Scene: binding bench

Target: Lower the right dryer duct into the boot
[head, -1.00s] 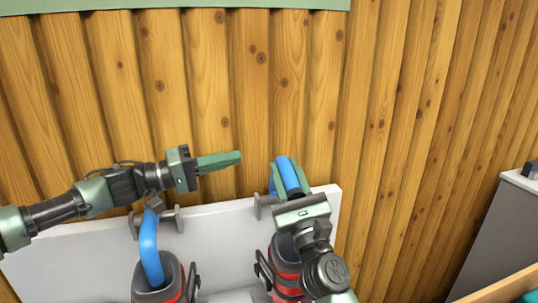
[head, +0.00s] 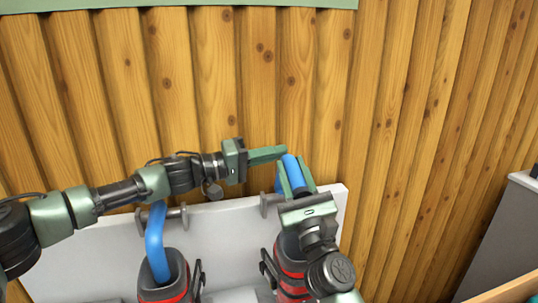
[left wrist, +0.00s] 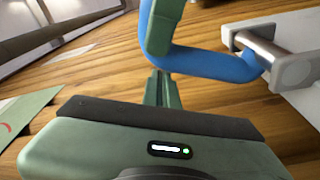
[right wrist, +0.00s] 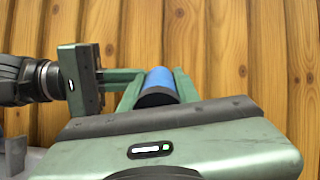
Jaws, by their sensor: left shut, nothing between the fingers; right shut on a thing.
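The right dryer duct (head: 291,168) is a blue tube held between the fingers of my right gripper (head: 296,180), above the right boot. Its dark end shows in the right wrist view (right wrist: 158,98). In the left wrist view the duct (left wrist: 205,62) bends and runs to a bracket. The right boot (head: 291,282) is dark grey with red bands, upright, and partly hidden by my right arm. My left gripper (head: 282,152) is shut and empty, its fingertips close beside the duct's top; I cannot tell whether they touch.
A second blue duct (head: 156,240) at left goes down into the left boot (head: 165,290). A white panel (head: 225,232) with grey brackets (head: 268,203) stands behind the boots. The wooden wall (head: 190,80) is close behind. A grey cabinet (head: 505,240) stands at right.

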